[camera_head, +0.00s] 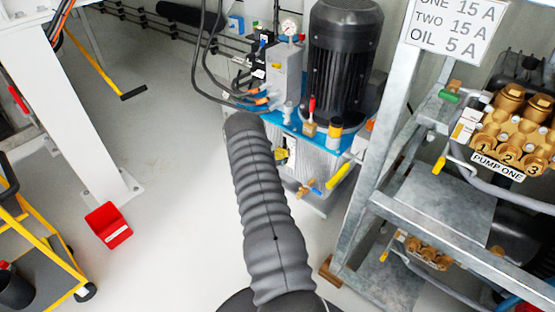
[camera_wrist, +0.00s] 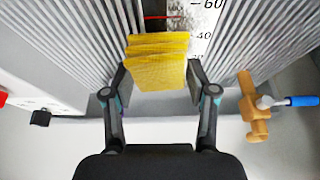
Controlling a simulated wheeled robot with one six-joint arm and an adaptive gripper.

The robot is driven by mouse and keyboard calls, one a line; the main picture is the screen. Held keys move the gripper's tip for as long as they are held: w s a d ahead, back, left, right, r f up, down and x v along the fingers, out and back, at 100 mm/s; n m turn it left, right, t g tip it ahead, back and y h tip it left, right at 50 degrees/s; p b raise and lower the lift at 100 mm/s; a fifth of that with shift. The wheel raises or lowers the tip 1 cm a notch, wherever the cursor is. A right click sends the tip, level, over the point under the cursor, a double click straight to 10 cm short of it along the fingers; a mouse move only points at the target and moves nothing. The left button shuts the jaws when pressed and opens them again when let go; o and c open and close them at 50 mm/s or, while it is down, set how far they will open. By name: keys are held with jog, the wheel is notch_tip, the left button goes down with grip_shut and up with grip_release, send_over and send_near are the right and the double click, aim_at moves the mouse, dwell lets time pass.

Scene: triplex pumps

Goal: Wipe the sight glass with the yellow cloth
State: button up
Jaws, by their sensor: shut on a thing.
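The yellow cloth (camera_wrist: 157,66) is a folded, layered pad between the two fingers of my gripper (camera_wrist: 158,78) in the wrist view. My gripper is shut on it. The sight glass (camera_wrist: 162,16) is upright just beyond the cloth, on the tank's front, with a red line and a printed scale beside it reading 60, 40 and lower. The cloth hides the lower part of the glass. I cannot tell whether cloth and glass touch. In the head view, my dark ribbed arm reaches to the blue-topped hydraulic tank (camera_head: 318,160) and hides part of its front.
An orange-brown valve with a blue handle (camera_wrist: 302,100) sticks out right of my gripper. Grey ribbed tank walls flank the glass. A black motor (camera_head: 345,60) stands on the tank. A metal pump frame (camera_head: 375,150) is on the right; a red bin (camera_head: 108,225) is on the floor.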

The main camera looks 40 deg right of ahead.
aim_at(281, 150)
jog(key=shift+d+b, duration=0.4)
jog(key=shift+d, duration=0.15)
jog(key=shift+s+d+r, duration=0.1)
jog(key=shift+s, duration=1.85)
jog(key=shift+d+r, duration=0.15)
jog(key=shift+r, duration=0.6)
jog(key=shift+w+a+b, duration=0.15)
jog(key=shift+w+b, duration=0.5)
jog(key=shift+w, duration=0.4)
jog(key=shift+w+a+b, duration=0.1)
jog(key=shift+w+b, duration=0.5)
jog(key=shift+w, duration=0.4)
jog(key=shift+r, duration=0.85)
jog(key=shift+s+d, duration=0.15)
jog(key=shift+s, duration=1.9)
